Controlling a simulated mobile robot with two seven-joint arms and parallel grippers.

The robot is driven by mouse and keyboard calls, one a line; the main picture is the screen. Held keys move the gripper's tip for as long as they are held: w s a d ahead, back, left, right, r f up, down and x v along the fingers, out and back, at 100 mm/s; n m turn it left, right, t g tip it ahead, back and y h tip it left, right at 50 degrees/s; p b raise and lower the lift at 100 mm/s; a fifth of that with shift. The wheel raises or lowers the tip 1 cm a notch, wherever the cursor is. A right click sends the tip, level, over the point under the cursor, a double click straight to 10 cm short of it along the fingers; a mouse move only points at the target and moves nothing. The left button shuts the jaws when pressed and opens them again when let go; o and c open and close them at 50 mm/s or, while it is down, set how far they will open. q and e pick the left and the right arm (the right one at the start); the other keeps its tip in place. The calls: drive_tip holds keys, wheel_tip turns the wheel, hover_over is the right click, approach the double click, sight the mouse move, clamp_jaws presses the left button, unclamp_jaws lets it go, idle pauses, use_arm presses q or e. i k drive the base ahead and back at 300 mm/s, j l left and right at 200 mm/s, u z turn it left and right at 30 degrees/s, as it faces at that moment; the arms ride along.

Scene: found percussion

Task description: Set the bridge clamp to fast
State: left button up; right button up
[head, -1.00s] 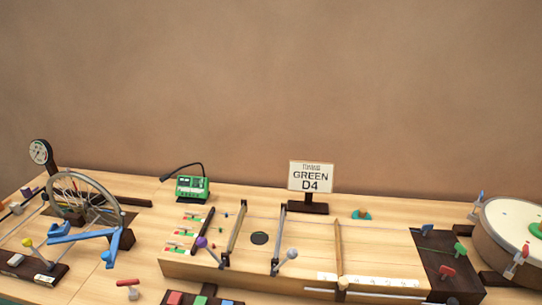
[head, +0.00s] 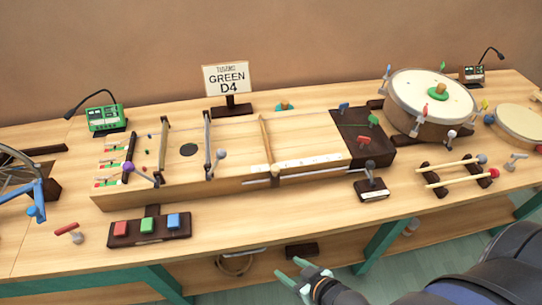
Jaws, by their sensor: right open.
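The long wooden string box (head: 230,188) lies across the middle of the table. A pale movable bridge (head: 266,138) crosses it above a white marked scale (head: 310,160). A small dark block with an upright grey-knobbed lever (head: 370,172) and a pale label stands in front of the box's right end. I cannot read the label or tell for certain whether this is the bridge clamp. My right gripper (head: 289,268) is open and empty, low in front of the table edge, apart from the lever and the box. My left gripper is out of view.
A block with red, green and blue pads (head: 148,228) sits at the front left. A drum (head: 428,105) and a rack with two mallets (head: 455,176) stand to the right. A sign (head: 228,80) reads GREEN D4. The table's front edge has bare wood around the lever block.

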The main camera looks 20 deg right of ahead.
sight(370, 165)
drive_tip(key=z, duration=1.6)
